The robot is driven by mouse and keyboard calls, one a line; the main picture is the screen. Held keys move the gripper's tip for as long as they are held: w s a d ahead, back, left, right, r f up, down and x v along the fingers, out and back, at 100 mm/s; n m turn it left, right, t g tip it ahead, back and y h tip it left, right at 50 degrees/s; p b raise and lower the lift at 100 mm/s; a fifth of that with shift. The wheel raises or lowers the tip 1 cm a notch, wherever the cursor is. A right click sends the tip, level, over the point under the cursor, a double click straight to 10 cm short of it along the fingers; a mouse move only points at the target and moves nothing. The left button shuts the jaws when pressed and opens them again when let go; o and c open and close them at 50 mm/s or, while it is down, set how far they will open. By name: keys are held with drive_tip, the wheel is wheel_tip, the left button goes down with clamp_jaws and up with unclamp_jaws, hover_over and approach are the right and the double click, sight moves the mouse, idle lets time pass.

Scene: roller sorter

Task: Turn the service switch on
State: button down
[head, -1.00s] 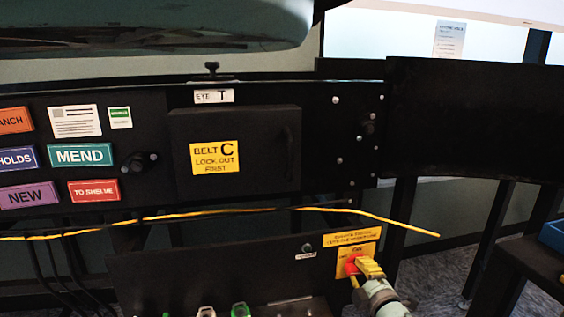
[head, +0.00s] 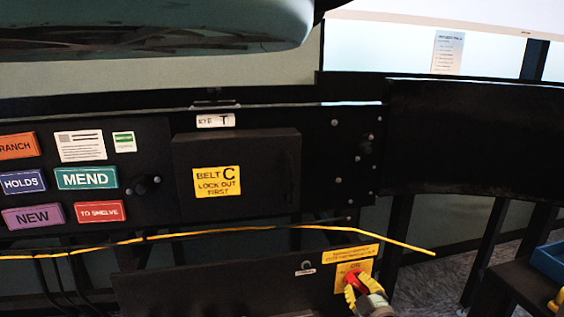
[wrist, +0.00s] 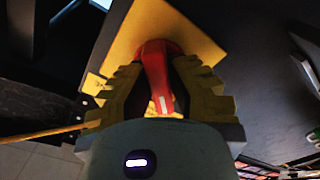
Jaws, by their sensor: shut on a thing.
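The service switch has a red handle (wrist: 156,75) on a yellow plate (wrist: 125,40) in the wrist view. In the head view the red handle (head: 352,280) shows at the lower right of the black panel, on its yellow plate (head: 343,268). My gripper (wrist: 160,95), with yellow ridged fingers, is shut around the red handle, one finger on each side. It also shows in the head view (head: 358,291).
A yellow cable (head: 200,235) runs across in front of the panel, above the switch. A black box door (head: 245,150) with a "BELT C lock out first" label is up left. A blue tray (head: 548,260) sits at the right edge.

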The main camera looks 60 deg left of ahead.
drive_tip(key=m, duration=0.4)
drive_tip(key=shift+w+d+f, duration=0.1)
drive_tip(key=shift+d+f, duration=0.05)
drive_tip(key=shift+f, duration=0.05)
drive_tip(key=m+b, duration=0.1)
drive_tip(key=m, duration=0.2)
drive_tip(key=shift+f, duration=0.2)
drive_tip(key=shift+r+m+b, duration=0.2)
drive_tip(key=shift+m+b, duration=0.5)
drive_tip(key=shift+m, duration=1)
drive_tip(key=c, duration=0.9)
unclamp_jaws()
drive_tip(key=shift+r, duration=0.15)
drive_tip(key=shift+o, duration=0.2)
drive_tip(key=shift+s+d+r+p, duration=0.15)
drive_tip(key=shift+s+d+p, duration=0.1)
drive_tip(key=shift+d+p, duration=0.3)
drive_tip(key=shift+p+v, duration=1.5)
drive_tip(key=shift+v, duration=1.35)
